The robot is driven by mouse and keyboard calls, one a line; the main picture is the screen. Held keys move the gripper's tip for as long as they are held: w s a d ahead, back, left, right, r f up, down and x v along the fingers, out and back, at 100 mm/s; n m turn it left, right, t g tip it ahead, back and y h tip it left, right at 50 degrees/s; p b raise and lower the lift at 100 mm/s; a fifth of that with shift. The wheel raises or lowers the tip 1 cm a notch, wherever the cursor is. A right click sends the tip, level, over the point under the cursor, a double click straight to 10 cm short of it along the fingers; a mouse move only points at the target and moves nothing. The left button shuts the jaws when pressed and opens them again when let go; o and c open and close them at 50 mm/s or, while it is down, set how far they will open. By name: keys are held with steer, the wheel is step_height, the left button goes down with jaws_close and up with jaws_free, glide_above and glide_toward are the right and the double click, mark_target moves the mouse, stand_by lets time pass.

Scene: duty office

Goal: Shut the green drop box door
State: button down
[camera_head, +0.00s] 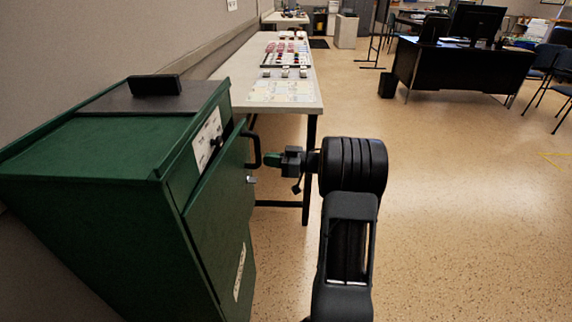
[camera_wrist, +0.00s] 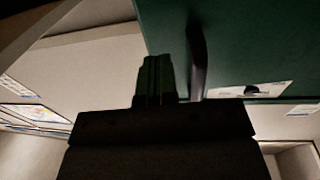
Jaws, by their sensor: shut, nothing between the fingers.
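The green drop box (camera_head: 100,175) stands at the left in the head view. Its door (camera_head: 225,225) is on the right-facing side and is slightly ajar, with a gap along its upper edge. A dark handle (camera_head: 252,150) sticks out from the door near its top. My gripper (camera_head: 268,160) is shut and empty, its fingertips just right of the handle; I cannot tell whether they touch it. In the wrist view the fingers (camera_wrist: 154,80) are together, beside the dark handle (camera_wrist: 198,60) and the green door panel (camera_wrist: 245,40).
A long table (camera_head: 290,105) with cards and small items runs along the wall behind the box. A dark desk (camera_head: 460,70) with monitors and chairs stands at the back right. The speckled floor (camera_head: 460,220) at the right is clear.

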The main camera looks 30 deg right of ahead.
mark_target(249, 157)
steer(key=shift+b+x, duration=0.55)
steer(key=shift+x, duration=1.7)
steer(key=shift+w, duration=0.1)
